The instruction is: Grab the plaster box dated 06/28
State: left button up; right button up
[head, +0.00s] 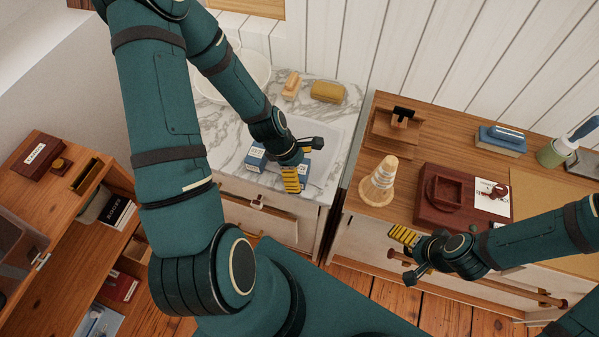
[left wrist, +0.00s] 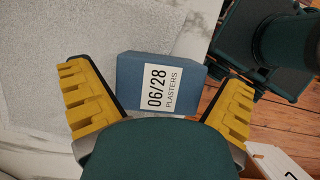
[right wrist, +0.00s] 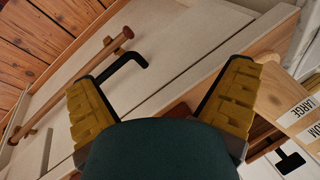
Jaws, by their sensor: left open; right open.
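A blue plaster box (left wrist: 162,84) with a white label reading 06/28 PLASTERS lies between the two yellow fingers of my left gripper (left wrist: 160,105) in the left wrist view. The fingers are open, with gaps on both sides of the box. In the head view my left gripper (head: 294,178) is low over the front of the marble counter. A blue-and-white box (head: 256,156) shows left of it, and another blue patch is partly hidden behind the gripper; their dates cannot be read there. My right gripper (head: 404,238) is open and empty by the wooden cabinet's front.
A grey tray area lies beside the left gripper. The wooden cabinet at right carries a cone (head: 379,182) and a dark red box (head: 430,207).

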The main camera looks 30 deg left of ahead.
pick_arm(q)
jog(key=shift+w+d+f, duration=0.1)
jog(key=shift+d+f, duration=0.05)
jog(key=shift+f, duration=0.35)
jog(key=c, duration=0.9)
jog(key=shift+c, duration=0.3)
